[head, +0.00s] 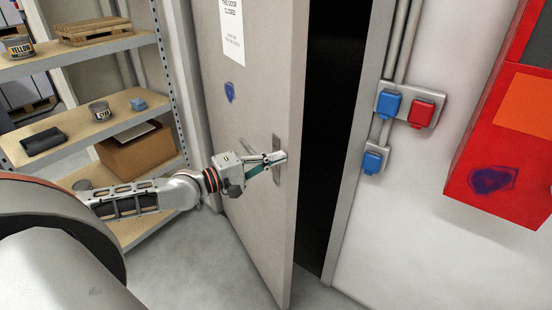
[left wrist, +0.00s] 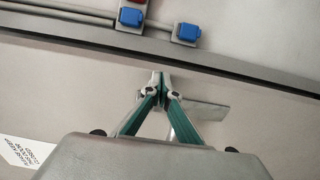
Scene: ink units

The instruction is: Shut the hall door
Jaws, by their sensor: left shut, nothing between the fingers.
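The hall door (head: 240,130) is a grey-beige door standing ajar, with a dark gap along its right edge in the head view. In the left wrist view the fingertips (left wrist: 158,78) meet in front of the door. I cannot tell whether they touch it. My right gripper is not in view.
A shelf unit (head: 110,115) with cans and a cardboard box (head: 137,150) stands at the left. Blue and red sockets (head: 405,107) and a red cabinet (head: 500,140) are on the wall at the right. The floor (head: 225,270) before the door is clear.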

